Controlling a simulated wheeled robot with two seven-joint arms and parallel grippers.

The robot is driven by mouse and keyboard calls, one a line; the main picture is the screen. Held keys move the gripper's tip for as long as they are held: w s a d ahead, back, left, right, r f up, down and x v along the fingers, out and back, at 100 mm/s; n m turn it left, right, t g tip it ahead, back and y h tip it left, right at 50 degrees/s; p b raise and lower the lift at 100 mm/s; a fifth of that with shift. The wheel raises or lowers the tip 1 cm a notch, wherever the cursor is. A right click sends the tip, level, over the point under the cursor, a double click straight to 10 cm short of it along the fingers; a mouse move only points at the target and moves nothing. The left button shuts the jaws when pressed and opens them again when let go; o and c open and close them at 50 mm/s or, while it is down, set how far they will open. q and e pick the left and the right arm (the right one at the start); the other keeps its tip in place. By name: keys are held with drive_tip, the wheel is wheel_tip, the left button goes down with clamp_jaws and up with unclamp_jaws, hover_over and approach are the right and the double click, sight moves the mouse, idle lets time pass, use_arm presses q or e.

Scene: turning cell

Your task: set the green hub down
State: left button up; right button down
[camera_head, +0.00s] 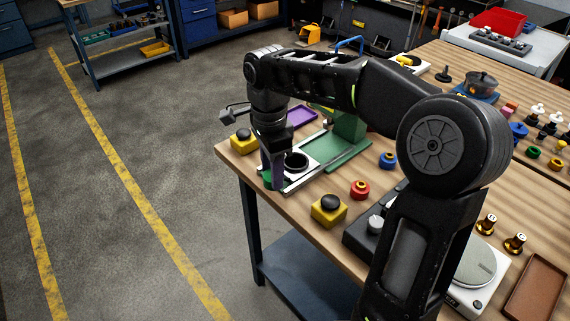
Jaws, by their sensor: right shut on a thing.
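My right gripper (274,178) points down at the near left corner of the wooden workbench (300,215). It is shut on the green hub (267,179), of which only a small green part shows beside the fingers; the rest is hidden. The hub is close to the left end of a pale plate with a dark round opening (296,160), at the foot of a green machine (347,138). I cannot tell whether the hub touches the bench or plate. My left gripper is not in view.
A red hub (360,189) and a blue hub (388,160) stand on the bench. Yellow boxes with black knobs stand near the front (328,210) and at the left (242,141). A purple tray (302,115) lies behind. The bench edge is close to the gripper.

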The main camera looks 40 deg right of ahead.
drive_tip(key=w+a+f+n, duration=0.3)
drive_tip(key=a+f+n, duration=0.2)
drive_tip(key=n, duration=0.5)
drive_tip(key=w+a+f+n, duration=0.4)
drive_tip(key=a+n, duration=0.3)
drive_tip(key=n, duration=0.3)
drive_tip(key=shift+a+f, duration=0.25)
drive_tip(key=shift+f, duration=0.45)
